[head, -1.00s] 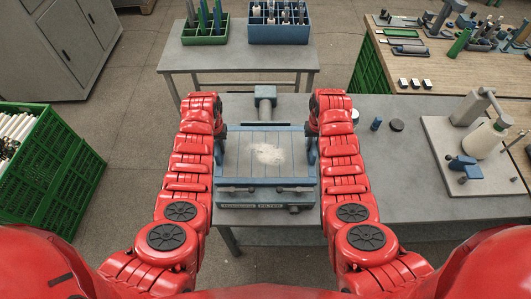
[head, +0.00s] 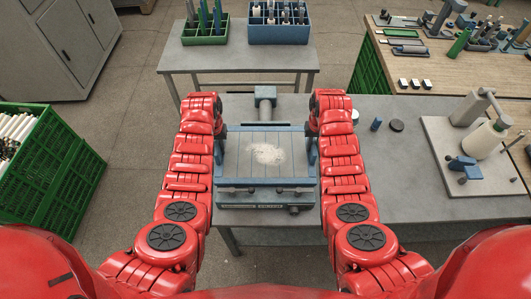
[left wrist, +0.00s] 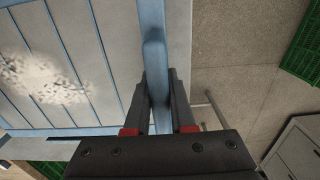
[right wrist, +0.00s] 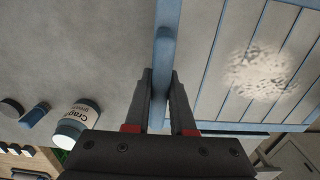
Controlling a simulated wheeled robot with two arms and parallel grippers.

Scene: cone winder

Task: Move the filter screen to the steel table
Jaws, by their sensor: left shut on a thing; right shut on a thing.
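The filter screen (head: 240,160) is a blue-framed panel of grey slats with a patch of white fluff in its middle. It lies roughly level over the blue-grey filter housing (head: 265,206); whether they touch is hard to tell. My left gripper (head: 221,135) is shut on the screen's left side handle, seen in the left wrist view (left wrist: 160,85). My right gripper (head: 311,134) is shut on its right side handle, seen in the right wrist view (right wrist: 160,85). The screen also shows in the left wrist view (left wrist: 95,50) and right wrist view (right wrist: 215,85).
A grey table (head: 400,185) bears the housing, a bottle, small parts and a winder fixture (head: 475,135). Another grey table (head: 240,62) behind holds a green crate (head: 205,38) and a blue crate (head: 278,33); its front strip is clear. A green crate (head: 60,185) stands left.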

